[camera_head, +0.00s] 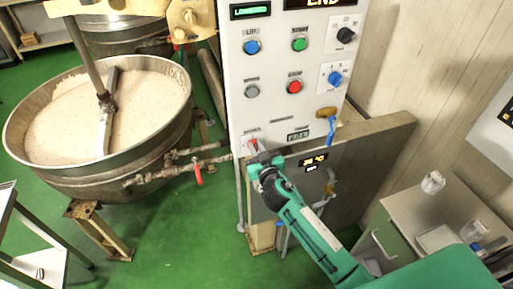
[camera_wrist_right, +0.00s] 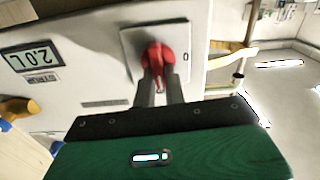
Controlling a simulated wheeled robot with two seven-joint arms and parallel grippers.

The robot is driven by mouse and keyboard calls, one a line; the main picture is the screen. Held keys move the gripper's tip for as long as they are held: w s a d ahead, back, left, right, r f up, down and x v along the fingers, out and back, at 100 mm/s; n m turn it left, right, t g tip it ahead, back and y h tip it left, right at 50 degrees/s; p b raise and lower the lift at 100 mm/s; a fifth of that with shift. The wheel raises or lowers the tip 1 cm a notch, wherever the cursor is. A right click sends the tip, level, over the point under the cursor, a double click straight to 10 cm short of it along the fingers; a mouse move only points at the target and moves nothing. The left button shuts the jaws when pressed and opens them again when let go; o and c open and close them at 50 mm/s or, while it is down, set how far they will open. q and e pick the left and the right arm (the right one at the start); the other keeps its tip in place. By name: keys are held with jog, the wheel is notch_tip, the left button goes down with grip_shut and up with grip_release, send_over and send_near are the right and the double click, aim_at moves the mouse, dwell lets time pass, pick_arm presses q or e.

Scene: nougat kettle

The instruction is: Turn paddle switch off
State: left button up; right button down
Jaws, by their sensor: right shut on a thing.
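A red rotary switch (camera_wrist_right: 157,56) sits on a pale square plate on the control panel in the right wrist view. A small mark like a 0 is on the plate beside it. In the head view the red switch (camera_head: 251,142) shows small at the panel's lower left corner, partly hidden by my gripper. My right gripper (camera_wrist_right: 159,84) is shut on the red switch, with its two dark fingers on either side of the handle. In the head view the right gripper (camera_head: 258,152) reaches up to the panel from the lower right. My left gripper is not in view.
The white control panel (camera_head: 265,110) carries several knobs and buttons. A wide kettle (camera_head: 160,160) of pale mix with a paddle stands at left. An orange-and-blue valve (camera_head: 328,118) is right of the panel. A grey counter (camera_head: 405,200) is at right. Green floor (camera_head: 180,245) lies clear below.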

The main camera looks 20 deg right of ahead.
jog(key=shift+a+f+n+b, duration=0.1)
jog(key=shift+a+f+n, duration=0.15)
jog(key=shift+n, duration=2.6)
jog(key=shift+a+f+n+b, duration=0.15)
jog(key=shift+f+n, duration=0.05)
jog(key=shift+n, duration=2.7)
jog(key=shift+a+f+n+b, duration=0.1)
jog(key=shift+a+f+n, duration=0.15)
jog(key=shift+n, duration=2.6)
jog(key=c, duration=1.5)
grip_release()
jog(key=shift+o, duration=0.2)
